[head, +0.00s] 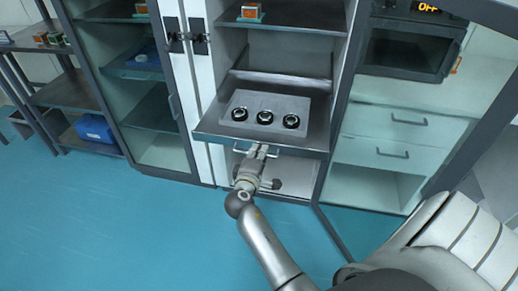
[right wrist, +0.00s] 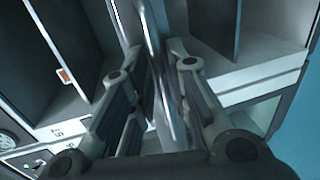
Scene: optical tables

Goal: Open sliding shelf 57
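The sliding shelf (head: 212,127) is a grey metal shelf in the middle open cabinet in the head view. It stands out somewhat past the cabinet front. A bar handle (head: 240,151) runs along its front edge. My right gripper (head: 262,150) is at this handle. In the right wrist view, the fingers of my right gripper (right wrist: 158,52) are drawn close together on either side of the handle (right wrist: 166,85), which they hide in part. A label reading 57 (right wrist: 53,134) shows at the lower left there. My left gripper is not in view.
A grey plate (head: 265,103) with three black round items lies on the shelf. Glass doors (head: 340,225) stand open at the right. An oven (head: 410,50) and drawers (head: 405,140) are behind the glass. A blue box (head: 94,128) is far left. The blue floor (head: 130,220) in front is clear.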

